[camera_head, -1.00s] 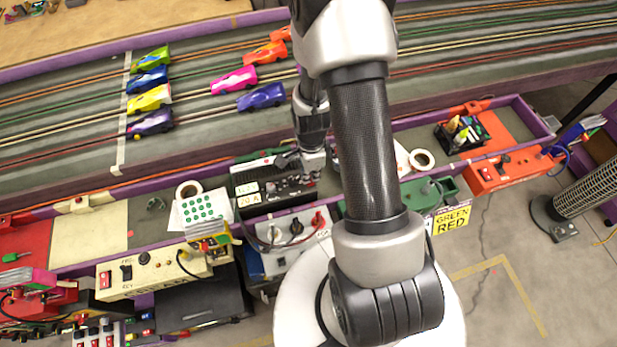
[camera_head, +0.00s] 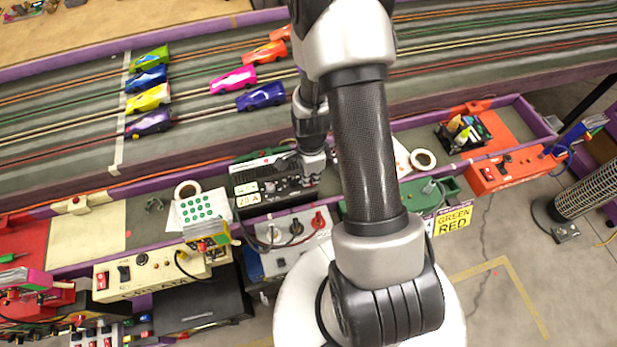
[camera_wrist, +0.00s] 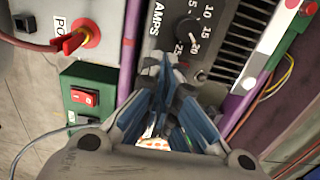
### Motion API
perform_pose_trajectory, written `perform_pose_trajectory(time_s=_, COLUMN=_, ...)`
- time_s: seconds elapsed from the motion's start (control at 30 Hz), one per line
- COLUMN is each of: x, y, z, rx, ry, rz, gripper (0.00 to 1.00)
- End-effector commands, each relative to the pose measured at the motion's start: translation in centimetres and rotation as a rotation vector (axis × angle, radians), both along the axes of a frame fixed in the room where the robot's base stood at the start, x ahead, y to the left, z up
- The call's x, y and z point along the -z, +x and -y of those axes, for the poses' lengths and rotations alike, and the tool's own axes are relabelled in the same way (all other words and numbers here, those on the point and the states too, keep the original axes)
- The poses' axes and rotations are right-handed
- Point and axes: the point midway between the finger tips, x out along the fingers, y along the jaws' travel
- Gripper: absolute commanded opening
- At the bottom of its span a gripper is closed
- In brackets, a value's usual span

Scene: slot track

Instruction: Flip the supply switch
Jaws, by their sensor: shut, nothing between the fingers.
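The black supply box (camera_head: 275,183) stands on the bench ledge below the track, with a white label reading about 20 A on its left end. In the wrist view its dark panel (camera_wrist: 222,65) shows the word AMPS and a round black dial (camera_wrist: 188,30). My gripper (camera_head: 309,182) is shut and empty, at the right part of the supply box. In the wrist view my gripper's blue-grey fingers (camera_wrist: 165,75) reach over the panel beside the dial. I cannot make out the supply switch; the fingers cover part of the panel. I cannot tell whether they touch it.
A green box (camera_wrist: 88,92) with a red rocker switch is left of the fingers in the wrist view. A grey panel with knobs (camera_head: 292,240) sits below the supply. Toy cars (camera_head: 148,98) stand on the track (camera_head: 60,125). A tape roll (camera_head: 422,160) lies to the right.

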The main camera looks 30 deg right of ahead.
Motion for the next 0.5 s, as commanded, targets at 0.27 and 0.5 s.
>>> perform_pose_trajectory(time_s=0.27, x=0.4, y=0.1, z=0.0, rx=0.0, ry=-0.001, rz=0.002, gripper=0.0)
perform_pose_trajectory(time_s=0.5, x=-0.7, y=0.1, z=0.0, rx=0.0, ry=-0.001, rz=0.002, gripper=0.0)
